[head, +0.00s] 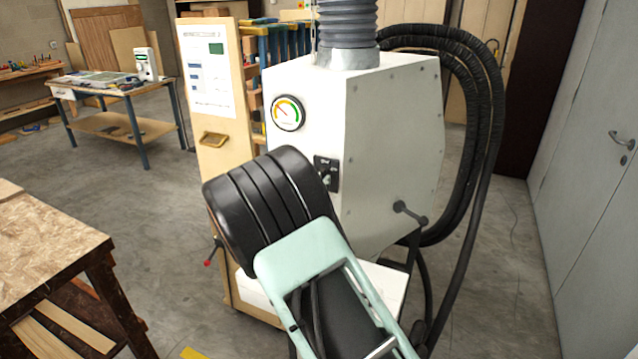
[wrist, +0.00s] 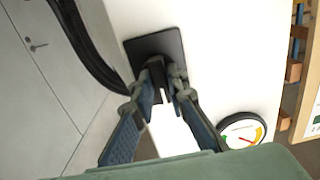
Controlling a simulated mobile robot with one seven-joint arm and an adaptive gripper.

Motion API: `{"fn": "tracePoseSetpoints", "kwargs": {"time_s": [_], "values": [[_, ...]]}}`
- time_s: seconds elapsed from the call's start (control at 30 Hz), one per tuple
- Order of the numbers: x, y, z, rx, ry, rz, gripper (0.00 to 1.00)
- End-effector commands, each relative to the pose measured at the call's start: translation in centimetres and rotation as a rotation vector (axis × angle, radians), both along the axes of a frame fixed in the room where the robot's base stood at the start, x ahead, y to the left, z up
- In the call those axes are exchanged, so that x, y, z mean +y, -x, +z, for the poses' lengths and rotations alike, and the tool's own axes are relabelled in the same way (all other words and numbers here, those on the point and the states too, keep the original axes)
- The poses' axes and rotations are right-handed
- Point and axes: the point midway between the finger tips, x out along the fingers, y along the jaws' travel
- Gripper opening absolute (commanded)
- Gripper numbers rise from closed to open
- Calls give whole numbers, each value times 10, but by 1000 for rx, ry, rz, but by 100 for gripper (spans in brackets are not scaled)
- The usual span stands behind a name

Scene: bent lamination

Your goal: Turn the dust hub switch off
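The dust hub (head: 395,150) is a white cabinet with a round gauge (head: 288,113) on its front. Its switch (head: 326,172) is a small black plate right of and below the gauge, partly covered by my arm in the head view. In the wrist view the black switch plate (wrist: 172,45) is straight ahead, with a dark lever (wrist: 157,68) standing out from it. My gripper (wrist: 159,88) has its two fingers apart, one on each side of the lever, tips close to the plate. I cannot tell whether either finger touches the lever. The head view hides my gripper behind my arm.
A grey duct (head: 348,25) rises from the hub's top and black hoses (head: 480,130) hang at its right. A wooden workbench (head: 45,250) stands at the left front. A grey door (head: 600,150) is at the right.

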Motion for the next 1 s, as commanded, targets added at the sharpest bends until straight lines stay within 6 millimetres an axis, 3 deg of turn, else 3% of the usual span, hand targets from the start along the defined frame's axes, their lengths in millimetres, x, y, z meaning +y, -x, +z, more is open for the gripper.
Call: {"fn": "tracePoseSetpoints", "kwargs": {"time_s": [0.13, 0.53, 1.0], "values": [[0, 0, 0, 0, 0, 0, 30], [4, 9, 0, 2, -2, 2, 30], [35, 94, 0, 1, -1, 3, 30]]}}
